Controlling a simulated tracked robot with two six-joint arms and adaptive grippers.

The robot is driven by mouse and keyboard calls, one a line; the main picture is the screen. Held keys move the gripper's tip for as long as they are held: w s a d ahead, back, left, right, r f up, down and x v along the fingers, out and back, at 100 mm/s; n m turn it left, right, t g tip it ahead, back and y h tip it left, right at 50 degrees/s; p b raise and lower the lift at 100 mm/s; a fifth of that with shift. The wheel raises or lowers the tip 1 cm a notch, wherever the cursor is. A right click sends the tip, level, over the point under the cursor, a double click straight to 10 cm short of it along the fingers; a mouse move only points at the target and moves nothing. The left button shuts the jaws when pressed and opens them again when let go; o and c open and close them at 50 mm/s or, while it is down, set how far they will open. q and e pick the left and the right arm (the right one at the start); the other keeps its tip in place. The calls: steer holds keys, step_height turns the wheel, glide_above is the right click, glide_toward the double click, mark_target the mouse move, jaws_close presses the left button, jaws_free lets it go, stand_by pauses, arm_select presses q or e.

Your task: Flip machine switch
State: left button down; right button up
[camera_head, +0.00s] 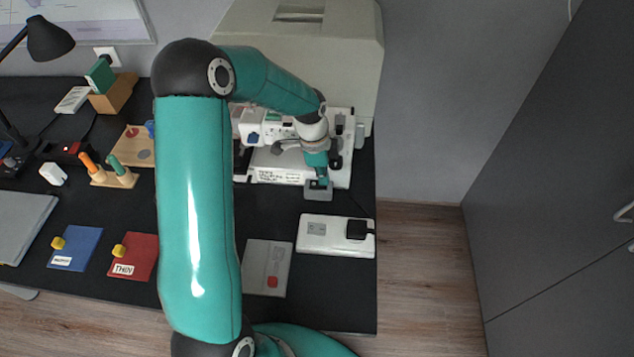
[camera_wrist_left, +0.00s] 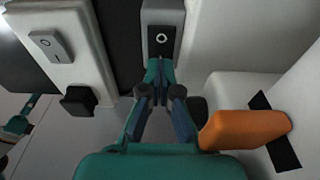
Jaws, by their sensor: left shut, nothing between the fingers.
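My left gripper (camera_head: 319,184) is shut and empty at the front right of the white machine (camera_head: 340,176). Its closed fingertips (camera_wrist_left: 158,68) are at the lower edge of a dark switch face (camera_wrist_left: 161,36) with a pale ring on it, set in a grey block (camera_wrist_left: 174,17). I cannot tell whether they touch it. In the head view the grey block (camera_head: 318,194) shows just below the gripper. The fingers hide the lower part of the switch face. My right gripper is not in view.
A white power strip (camera_head: 337,248) with a grey rocker and black plug (camera_head: 358,230) lies near the gripper; its rocker (camera_wrist_left: 48,44) shows in the wrist view. An orange part (camera_wrist_left: 245,129) sits right of the fingers. A grey plate (camera_head: 262,253) lies nearby.

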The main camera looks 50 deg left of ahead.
arm_select(q)
steer(key=shift+f+b, duration=0.75)
steer(key=shift+f, duration=0.2)
steer(key=shift+r+p, duration=2.55)
steer(key=shift+r, duration=1.2)
